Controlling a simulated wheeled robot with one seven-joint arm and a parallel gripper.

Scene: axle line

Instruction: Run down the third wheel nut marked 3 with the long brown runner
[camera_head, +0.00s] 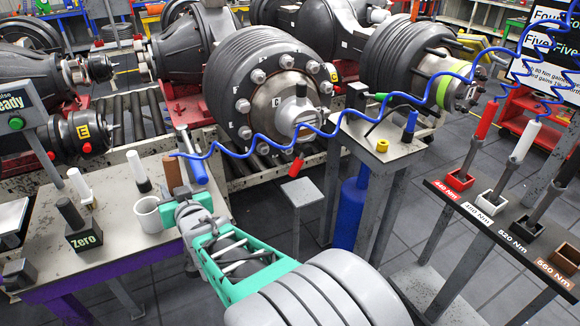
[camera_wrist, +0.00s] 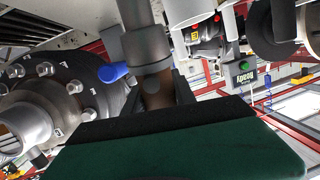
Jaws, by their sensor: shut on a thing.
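The brown runner shows as a brown grip (camera_head: 172,174) just beyond my gripper (camera_head: 187,203) at the bench's right end. In the wrist view my gripper (camera_wrist: 157,104) is shut around its brown part (camera_wrist: 157,92); a grey collar and shaft (camera_wrist: 145,48) extend from it. The wheel hub (camera_head: 290,98) stands ahead, apart from the runner, with a ring of silver nuts (camera_head: 242,105). The hub also shows at the left of the wrist view (camera_wrist: 45,95). I cannot read which nut is marked 3. The runner's lower end is hidden.
The bench (camera_head: 110,225) holds a white mug (camera_head: 147,214), a white-tipped tool (camera_head: 142,170), a Zero block (camera_head: 84,238) and a blue-handled tool (camera_head: 198,168) close to my gripper. A blue coiled hose (camera_head: 240,148) crosses before the hub. A small stand (camera_head: 302,192) is below it.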

